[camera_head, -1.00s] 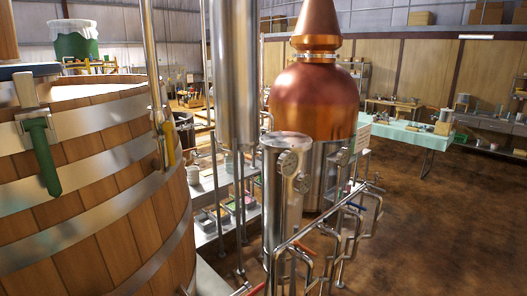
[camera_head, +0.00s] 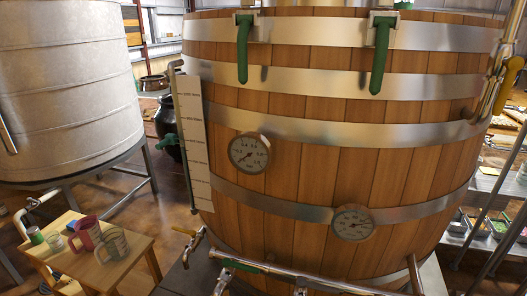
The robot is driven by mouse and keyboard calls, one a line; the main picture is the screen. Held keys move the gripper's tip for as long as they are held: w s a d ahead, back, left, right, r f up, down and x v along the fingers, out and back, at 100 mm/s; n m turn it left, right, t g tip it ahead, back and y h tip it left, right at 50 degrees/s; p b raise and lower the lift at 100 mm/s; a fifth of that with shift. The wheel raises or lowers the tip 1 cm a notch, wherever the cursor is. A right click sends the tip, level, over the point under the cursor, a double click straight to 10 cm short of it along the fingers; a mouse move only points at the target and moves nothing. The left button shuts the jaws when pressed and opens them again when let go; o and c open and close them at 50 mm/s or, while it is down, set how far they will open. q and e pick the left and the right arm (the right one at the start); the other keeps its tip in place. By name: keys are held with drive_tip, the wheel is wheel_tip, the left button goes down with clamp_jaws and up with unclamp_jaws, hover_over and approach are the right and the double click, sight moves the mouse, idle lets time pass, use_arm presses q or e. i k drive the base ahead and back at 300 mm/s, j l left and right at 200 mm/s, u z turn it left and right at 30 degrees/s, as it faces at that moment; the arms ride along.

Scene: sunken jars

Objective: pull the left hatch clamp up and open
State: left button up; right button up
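A large wooden vat (camera_head: 310,155) with metal bands fills the middle of the view. Two clamps with green handles sit at its top rim. The left hatch clamp (camera_head: 243,50) hangs with its handle pointing down. The right clamp (camera_head: 380,55) also hangs down. The top of the vat and any hatch lid are mostly cut off by the upper edge of the picture. Neither of my grippers is in view.
Two round gauges (camera_head: 249,153) (camera_head: 353,223) and a white scale strip (camera_head: 192,140) are on the vat's front. Pipes with a green-handled valve (camera_head: 240,264) run along its base. A small table (camera_head: 95,256) with jugs stands at left, below a pale tank (camera_head: 65,90).

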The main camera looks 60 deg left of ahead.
sight(245, 21)
drive_tip(key=u, duration=1.7)
